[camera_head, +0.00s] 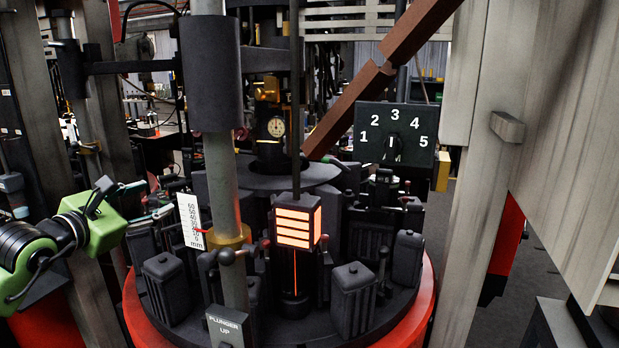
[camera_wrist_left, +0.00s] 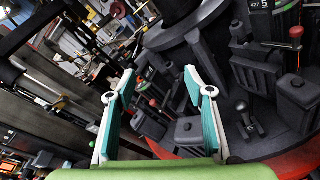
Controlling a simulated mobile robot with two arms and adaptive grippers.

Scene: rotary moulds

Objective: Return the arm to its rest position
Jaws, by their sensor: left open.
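My left gripper (camera_head: 152,202) comes in from the left in the head view, with a green body and pale fingers. It is at the left side of the rotary mould table (camera_head: 423,305), close to the dark moulds. In the left wrist view the two teal-padded fingers of the left gripper (camera_wrist_left: 158,80) stand apart with nothing between them. Beyond them are dark moulds (camera_wrist_left: 257,78) and a red-tipped lever (camera_wrist_left: 296,32). Whether the fingers touch anything is hard to tell. My right gripper is not in view.
A grey vertical column (camera_head: 222,170) and a glowing orange block (camera_head: 293,226) stand in the middle. A numbered dial panel (camera_head: 396,131) is to the right. A white millimetre scale (camera_head: 190,221) is near the left gripper. Grey posts (camera_head: 50,150) flank the table.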

